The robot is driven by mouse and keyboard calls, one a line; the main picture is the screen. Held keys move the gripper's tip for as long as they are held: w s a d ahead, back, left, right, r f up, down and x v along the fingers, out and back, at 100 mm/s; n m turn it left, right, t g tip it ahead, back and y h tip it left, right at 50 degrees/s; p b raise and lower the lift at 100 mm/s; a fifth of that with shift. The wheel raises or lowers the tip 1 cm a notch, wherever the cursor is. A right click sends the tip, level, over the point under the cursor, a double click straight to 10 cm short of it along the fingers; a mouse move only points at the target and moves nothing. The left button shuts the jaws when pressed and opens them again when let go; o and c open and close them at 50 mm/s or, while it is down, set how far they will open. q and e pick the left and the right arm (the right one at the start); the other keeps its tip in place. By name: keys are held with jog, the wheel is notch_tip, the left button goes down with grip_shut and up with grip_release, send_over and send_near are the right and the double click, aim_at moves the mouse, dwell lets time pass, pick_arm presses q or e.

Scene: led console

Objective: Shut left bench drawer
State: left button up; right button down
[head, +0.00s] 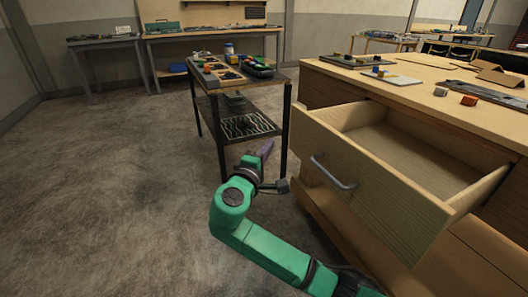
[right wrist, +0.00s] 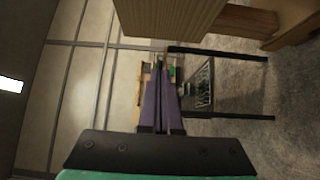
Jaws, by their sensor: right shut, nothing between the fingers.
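The bench drawer (head: 395,200) is pulled well out of the wooden bench (head: 335,90), and its inside looks empty. Its pale wood front carries a grey bar handle (head: 333,172). My right gripper (head: 266,149) is in front of the drawer, left of the handle in the head view and apart from it. Its purple fingers are together and empty, and they also show in the right wrist view (right wrist: 160,75). A pale wooden panel, likely the drawer front (right wrist: 165,15), fills the top of that view. My left gripper is not in view.
A dark wheeled-height cart (head: 287,125) with bins and parts on top stands just beyond my right gripper. The bench top holds a white board (head: 400,79), an orange block (head: 469,100) and other parts. Open concrete floor (head: 110,190) lies to the left.

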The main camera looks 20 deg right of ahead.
aim_at(357, 117)
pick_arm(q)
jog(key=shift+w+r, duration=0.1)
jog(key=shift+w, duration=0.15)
pick_arm(e)
jog(key=shift+w+d+f, duration=0.1)
jog(key=shift+w+d, duration=0.65)
jog(key=shift+d, duration=0.65)
jog(key=shift+w+d, duration=0.7)
jog(key=shift+d, duration=0.65)
jog(key=shift+w+d+f, duration=0.1)
jog(key=shift+w+d, duration=0.65)
jog(key=shift+d, duration=0.65)
jog(key=d, duration=1.3)
jog(key=shift+s+d, duration=0.2)
jog(key=d+b, duration=0.1)
jog(key=d, duration=1.1)
jog(key=shift+s+d+b, duration=0.15)
jog(key=shift+d+b, duration=0.2)
jog(key=shift+d, duration=0.55)
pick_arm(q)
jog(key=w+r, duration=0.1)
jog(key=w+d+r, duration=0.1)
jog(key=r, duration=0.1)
pick_arm(e)
jog(key=shift+d+r, duration=0.1)
jog(key=shift+r, duration=0.1)
